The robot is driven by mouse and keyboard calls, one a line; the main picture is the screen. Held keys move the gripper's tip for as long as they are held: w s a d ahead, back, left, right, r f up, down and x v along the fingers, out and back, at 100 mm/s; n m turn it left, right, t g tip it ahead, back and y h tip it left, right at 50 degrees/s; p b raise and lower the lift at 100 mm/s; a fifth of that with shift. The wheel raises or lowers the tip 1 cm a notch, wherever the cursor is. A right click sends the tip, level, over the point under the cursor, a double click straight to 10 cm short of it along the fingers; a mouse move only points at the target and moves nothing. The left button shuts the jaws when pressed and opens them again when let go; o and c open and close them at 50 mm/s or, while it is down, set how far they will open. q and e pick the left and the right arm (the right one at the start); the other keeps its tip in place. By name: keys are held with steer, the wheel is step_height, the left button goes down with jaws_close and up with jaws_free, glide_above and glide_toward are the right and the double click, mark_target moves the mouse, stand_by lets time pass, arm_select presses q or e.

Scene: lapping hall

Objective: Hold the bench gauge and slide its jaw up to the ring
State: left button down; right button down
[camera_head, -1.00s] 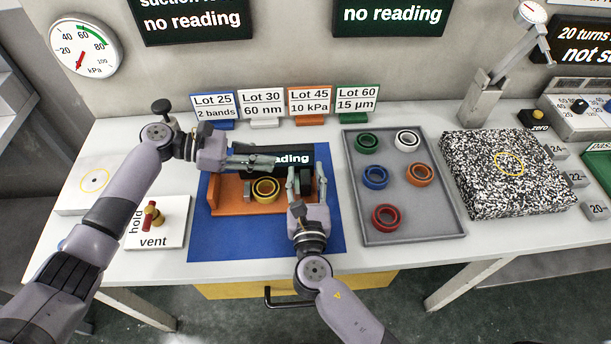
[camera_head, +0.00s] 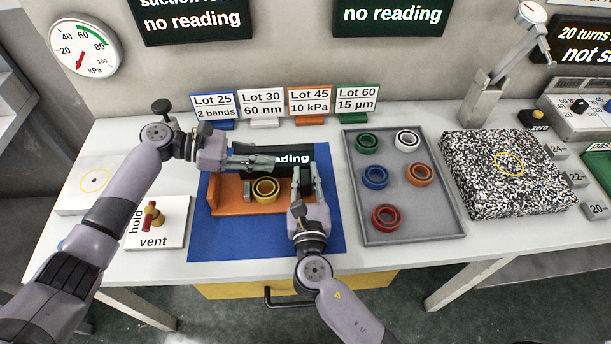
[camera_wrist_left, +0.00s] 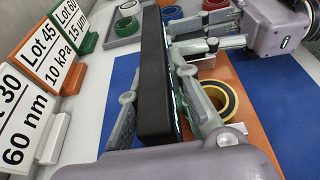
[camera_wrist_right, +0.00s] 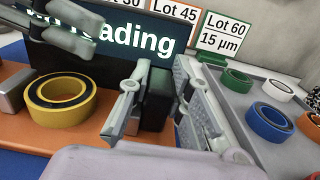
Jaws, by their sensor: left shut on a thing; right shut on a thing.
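The bench gauge has an orange base (camera_head: 229,199) on a blue mat and a black display panel (camera_wrist_left: 154,85) along its back, its text partly covered. A yellow ring (camera_head: 265,189) lies on the base beside a grey fixed block (camera_wrist_right: 14,90). My left gripper (camera_head: 272,161) is shut on the panel, one finger on each side. My right gripper (camera_head: 306,172) is shut on the dark sliding jaw (camera_wrist_right: 158,96), right of the ring. A gap shows between ring and jaw in the right wrist view; a finger partly hides the jaw's face.
A grey tray (camera_head: 408,237) with several coloured rings stands close to the right of the mat (camera_head: 222,246). Lot signs (camera_head: 286,103) stand behind the gauge. A hold/vent valve plate (camera_head: 172,237) lies to the left, and a speckled block (camera_head: 480,190) at the right.

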mark_target(288, 166)
stand_by(0.3)
steer(key=shift+a, duration=1.95)
steer(key=c, duration=1.4)
jaws_free()
steer(key=shift+c, duration=0.2)
steer(key=shift+s, duration=0.1)
steer(key=shift+s, duration=3.9)
arm_select(q)
steer(key=c, duration=1.4)
jaws_free()
